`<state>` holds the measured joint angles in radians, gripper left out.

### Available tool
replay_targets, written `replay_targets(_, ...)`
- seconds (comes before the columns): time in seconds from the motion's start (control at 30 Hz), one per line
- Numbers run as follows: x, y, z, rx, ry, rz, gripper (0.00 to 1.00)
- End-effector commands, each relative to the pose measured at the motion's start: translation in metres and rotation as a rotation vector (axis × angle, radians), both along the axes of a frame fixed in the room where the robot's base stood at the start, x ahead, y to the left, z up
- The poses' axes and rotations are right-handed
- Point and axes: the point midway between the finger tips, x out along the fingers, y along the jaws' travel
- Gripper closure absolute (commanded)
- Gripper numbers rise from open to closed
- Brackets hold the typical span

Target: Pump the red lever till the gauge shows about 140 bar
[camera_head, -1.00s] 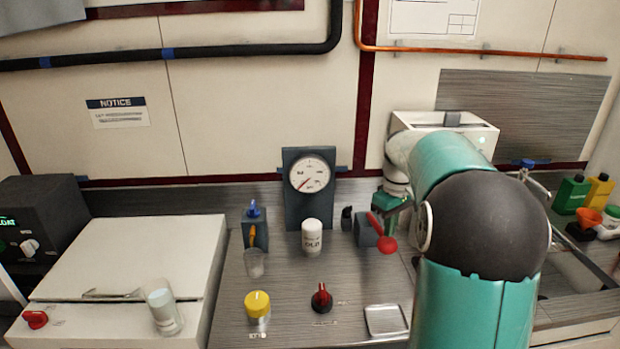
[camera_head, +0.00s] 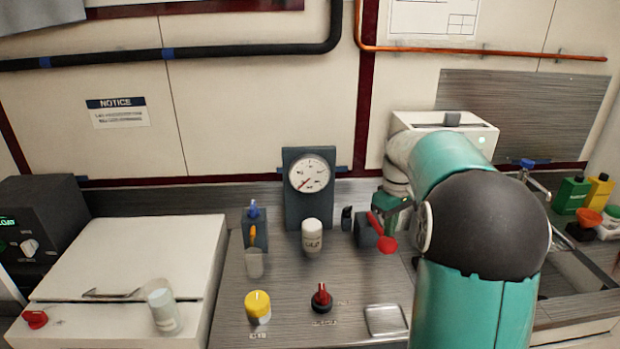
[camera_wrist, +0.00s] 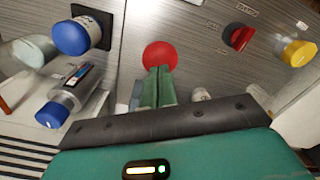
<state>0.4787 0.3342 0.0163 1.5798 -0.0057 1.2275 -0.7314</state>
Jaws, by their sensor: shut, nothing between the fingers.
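The red lever (camera_head: 376,224) with its red ball end (camera_head: 387,244) sits on a dark block right of the gauge and slants down toward the front. The white round gauge (camera_head: 309,175) stands on a dark upright panel; its red needle points to the lower left, at the low end of the scale. My gripper (camera_wrist: 158,72) is shut and empty, its green fingertips right at the red ball in the wrist view (camera_wrist: 160,55). I cannot tell whether they touch it. In the head view my green fingers (camera_head: 392,206) are beside the lever, partly behind my arm.
A white canister (camera_head: 312,238) and a small cup (camera_head: 254,264) stand left of the lever. A yellow knob (camera_head: 257,306), a red knob (camera_head: 321,299) and a metal tray (camera_head: 385,320) are in front. Blue-capped bottles (camera_wrist: 82,35) are left in the wrist view.

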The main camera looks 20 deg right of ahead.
Motion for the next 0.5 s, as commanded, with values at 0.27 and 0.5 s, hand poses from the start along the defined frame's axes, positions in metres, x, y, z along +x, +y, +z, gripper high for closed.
replay_targets(0.27,0.000,0.000,-0.011,0.001,0.002,0.000,1.00)
replay_targets(0.5,0.000,0.000,-0.021,0.001,0.001,0.000,1.00)
